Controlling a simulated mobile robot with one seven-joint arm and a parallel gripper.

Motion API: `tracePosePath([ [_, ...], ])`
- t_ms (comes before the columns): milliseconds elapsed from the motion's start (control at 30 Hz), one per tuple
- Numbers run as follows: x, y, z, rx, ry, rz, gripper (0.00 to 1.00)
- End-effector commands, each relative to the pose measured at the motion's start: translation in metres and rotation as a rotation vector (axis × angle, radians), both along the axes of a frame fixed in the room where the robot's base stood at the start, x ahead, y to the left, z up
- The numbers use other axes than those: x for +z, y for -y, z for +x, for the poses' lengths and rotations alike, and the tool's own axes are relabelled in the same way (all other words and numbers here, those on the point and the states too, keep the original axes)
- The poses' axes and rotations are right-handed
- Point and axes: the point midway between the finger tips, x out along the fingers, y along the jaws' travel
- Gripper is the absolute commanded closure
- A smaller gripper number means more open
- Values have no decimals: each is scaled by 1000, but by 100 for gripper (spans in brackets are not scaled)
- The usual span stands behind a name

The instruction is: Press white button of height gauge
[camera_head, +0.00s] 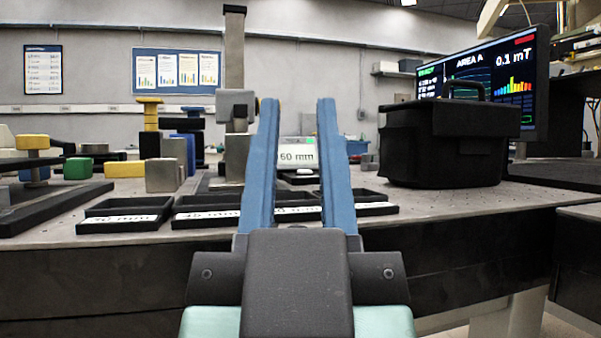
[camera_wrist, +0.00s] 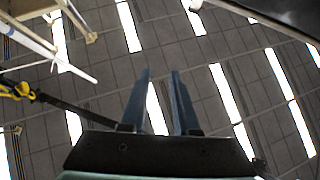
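The height gauge (camera_head: 235,50) appears to be the tall grey column on the bench behind my gripper, with a grey slider head partway up. A panel reading "60 mm" (camera_head: 297,154) shows between my fingers, right of the column. A small white button-like piece (camera_head: 305,171) sits just below that panel; I cannot tell for sure that it is the button. My gripper (camera_head: 298,108) is in front of the bench with its two blue fingers pointing up, apart and empty. In the wrist view, my gripper (camera_wrist: 160,72) faces the ceiling, its fingers open with nothing between them.
Black labelled trays (camera_head: 123,214) line the bench's front edge. A black case (camera_head: 447,140) stands at right before a monitor (camera_head: 523,77). Metal, yellow and green blocks (camera_head: 78,168) stand at left. Bare bench top lies in front of the case.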

Motion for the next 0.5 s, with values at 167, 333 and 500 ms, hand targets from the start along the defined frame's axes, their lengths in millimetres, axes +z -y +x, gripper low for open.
tracePosePath([
  [167,0,0,0,0,0,0,100],
  [333,0,0,0,0,0,0,100],
  [500,0,0,0,0,0,0,100],
])
